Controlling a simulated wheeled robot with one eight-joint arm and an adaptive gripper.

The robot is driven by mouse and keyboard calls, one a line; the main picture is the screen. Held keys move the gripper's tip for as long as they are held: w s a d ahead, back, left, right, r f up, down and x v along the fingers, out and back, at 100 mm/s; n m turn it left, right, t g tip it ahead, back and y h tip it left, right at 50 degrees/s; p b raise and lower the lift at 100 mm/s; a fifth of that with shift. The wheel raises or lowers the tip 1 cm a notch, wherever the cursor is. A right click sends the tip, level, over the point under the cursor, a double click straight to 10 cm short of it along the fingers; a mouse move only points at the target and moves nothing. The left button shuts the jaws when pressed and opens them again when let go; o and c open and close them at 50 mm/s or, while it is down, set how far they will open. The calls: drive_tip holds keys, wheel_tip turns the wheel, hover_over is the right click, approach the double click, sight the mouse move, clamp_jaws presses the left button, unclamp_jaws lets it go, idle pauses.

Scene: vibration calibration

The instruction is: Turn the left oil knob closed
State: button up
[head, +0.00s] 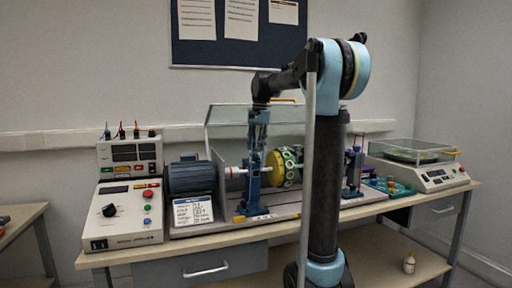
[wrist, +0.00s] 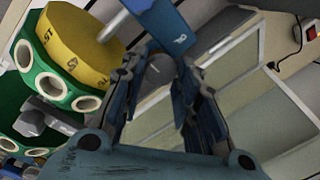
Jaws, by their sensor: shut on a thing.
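The left blue bearing stand (head: 253,182) holds the shaft to the left of the yellow and green rotor (head: 284,167). My gripper (head: 258,145) points down onto the top of this stand. In the wrist view the stand (wrist: 167,20) is at the top centre, just beyond my fingertips (wrist: 161,62). My fingers are shut on the left oil knob (wrist: 158,68), a small greyish piece mostly hidden between them. Its turn angle cannot be told. The right stand (head: 353,172) is partly behind my arm.
A control box (head: 122,215) and a dark motor (head: 190,178) stand to the left, with a label card (head: 193,211) in front. A clear guard (head: 228,115) rises behind the rotor. A scale (head: 420,175) and a teal tray (head: 388,188) are to the right.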

drive_tip(key=n, duration=0.4)
drive_tip(key=shift+w+n, duration=0.1)
drive_tip(key=shift+n, duration=0.2)
drive_tip(key=n+g, duration=0.1)
drive_tip(key=n, duration=0.3)
drive_tip(key=shift+w, duration=0.1)
drive_tip(key=n, duration=0.5)
drive_tip(key=shift+w+n+g, duration=0.1)
drive_tip(key=shift+n+g, duration=0.2)
drive_tip(key=shift+n, duration=1.5)
drive_tip(key=o, duration=1.1)
drive_tip(key=r, duration=0.8)
drive_tip(key=w+r, duration=0.1)
drive_tip(key=r, duration=0.2)
drive_tip(key=shift+d+r, duration=0.4)
